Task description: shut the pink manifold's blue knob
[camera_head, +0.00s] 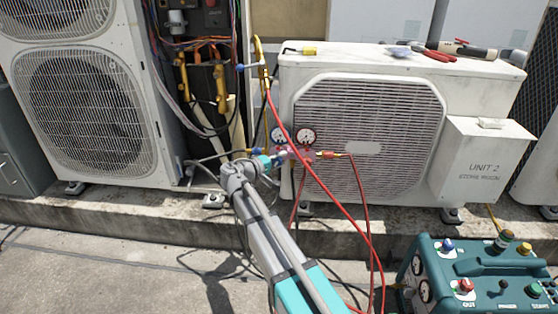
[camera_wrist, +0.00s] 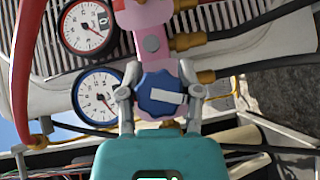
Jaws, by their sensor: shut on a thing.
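The pink manifold (camera_head: 289,153) hangs in front of the grille of the white condenser unit, with two dial gauges above it. In the wrist view its pink body (camera_wrist: 148,22) runs down to the blue knob (camera_wrist: 158,92), a lobed knob with a pale bar across its face. My gripper (camera_wrist: 157,103) has one finger on each side of the knob and is shut on it. In the head view my gripper (camera_head: 263,162) is at the manifold's left end and largely hides the knob. The red-rimmed gauge (camera_wrist: 88,26) and blue-rimmed gauge (camera_wrist: 99,97) are left of it.
Red hoses (camera_head: 325,190) loop down from the manifold toward a teal machine (camera_head: 470,270) at lower right. The condenser (camera_head: 460,95) has tools on top. A taller condenser unit (camera_head: 80,100) with exposed pipes stands left. The concrete floor at lower left is mostly clear.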

